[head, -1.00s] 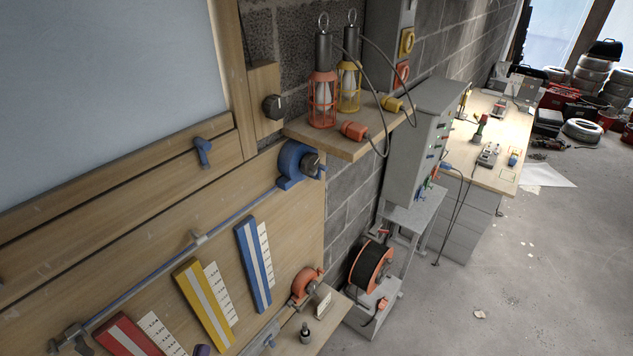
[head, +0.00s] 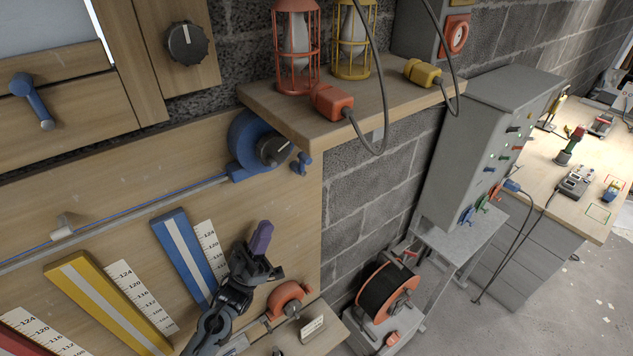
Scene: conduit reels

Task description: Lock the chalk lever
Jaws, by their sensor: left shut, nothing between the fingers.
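A blue reel (head: 247,143) with a dark round knob is fixed to the upper right of the wooden board. A small blue lever (head: 302,163) sticks out at its right side. An orange reel (head: 284,296) is fixed lower down, near the board's bottom right. No label shows which lever is the chalk one. My left gripper (head: 262,238), dark with purple fingertips, is shut and empty. It appears in front of the board, below the blue reel and above the orange one, apart from the blue lever. My right gripper is not in view.
A wooden shelf (head: 300,116) with an orange caged lamp (head: 297,50) and a yellow one (head: 352,45) juts out above the blue reel. Blue, yellow and red bars with scales line the board. A grey cabinet (head: 470,140) stands at the right.

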